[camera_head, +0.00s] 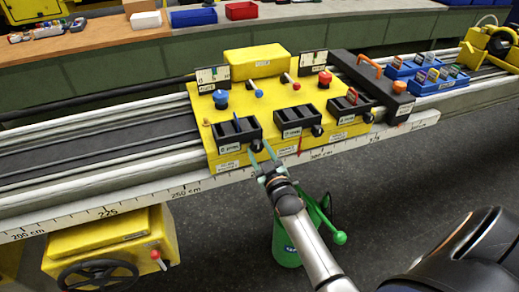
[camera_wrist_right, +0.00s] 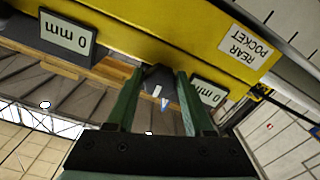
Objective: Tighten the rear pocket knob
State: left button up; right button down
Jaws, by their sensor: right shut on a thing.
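The rear pocket knob (camera_head: 257,146) is a small black knob on the front face of the leftmost black pocket block (camera_head: 230,136) on the yellow carriage (camera_head: 207,118). My right gripper (camera_head: 263,153) reaches up from below, its green fingers at the knob. The right wrist view is upside down; there the dark knob (camera_wrist_right: 158,76), with a pale mark on it, sits between the two fingertips (camera_wrist_right: 159,80). The gripper is shut on it. A "REAR POCKET" label (camera_wrist_right: 245,46) is on the yellow face beside it. My left gripper is out of view.
Two similar black pockets with knobs stand to the right, the middle one (camera_head: 294,120) nearest. A red pointer (camera_head: 299,146) hangs close by. A scale rail (camera_head: 150,198) runs below the carriage. A green canister (camera_head: 285,247) stands on the floor behind my right arm.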

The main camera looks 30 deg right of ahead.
jog(key=shift+m, duration=0.3)
jog(key=shift+c, duration=1.5)
grip_release()
jog(key=shift+s, duration=0.1)
